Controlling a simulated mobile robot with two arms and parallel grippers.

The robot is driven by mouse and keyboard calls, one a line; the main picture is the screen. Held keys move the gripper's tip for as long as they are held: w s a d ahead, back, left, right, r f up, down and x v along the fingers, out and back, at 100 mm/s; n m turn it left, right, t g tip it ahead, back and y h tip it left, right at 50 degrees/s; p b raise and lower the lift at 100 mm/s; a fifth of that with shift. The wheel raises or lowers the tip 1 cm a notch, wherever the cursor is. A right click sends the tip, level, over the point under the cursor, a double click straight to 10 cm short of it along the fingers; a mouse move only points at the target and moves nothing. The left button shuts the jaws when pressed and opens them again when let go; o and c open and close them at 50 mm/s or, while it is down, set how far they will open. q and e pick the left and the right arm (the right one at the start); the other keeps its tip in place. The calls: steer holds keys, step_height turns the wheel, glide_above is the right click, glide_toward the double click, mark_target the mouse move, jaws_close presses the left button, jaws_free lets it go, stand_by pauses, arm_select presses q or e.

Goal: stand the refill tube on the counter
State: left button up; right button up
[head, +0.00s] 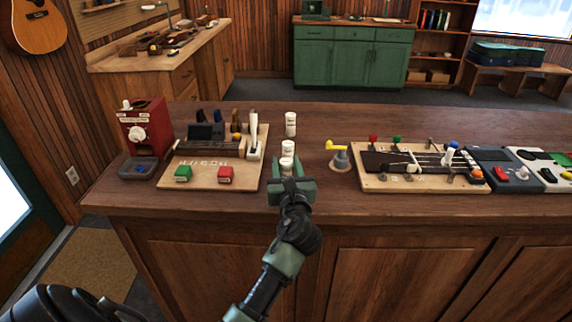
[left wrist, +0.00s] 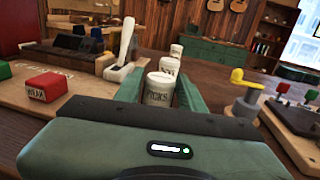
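Three white refill tubes with dark lettering stand upright in a row on the wooden counter (head: 330,120). The far tube (head: 290,124) stands apart from the middle tube (head: 287,148) and the near tube (head: 286,166). My left gripper (head: 289,172) is open, low over the counter, with its green fingers either side of the near tube. In the left wrist view the near tube (left wrist: 158,90), lettered "PICKS", shows between the fingertips, with small gaps at both sides. Its lower part is hidden by the gripper body. My right gripper is not in view.
Left of the tubes is a wooden board (head: 202,182) with red and green blocks and a white lever (head: 253,134). A red dispenser (head: 146,127) stands farther left. Right are a yellow-topped grey piece (head: 340,158) and a string board (head: 415,182). The counter behind is clear.

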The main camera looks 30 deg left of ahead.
arm_select(q)
steer(key=shift+o, duration=0.5)
steer(key=shift+r, duration=0.1)
steer(key=shift+r, duration=0.15)
steer(key=b+v, duration=0.1)
steer(key=v, duration=1.1)
stand_by(0.5)
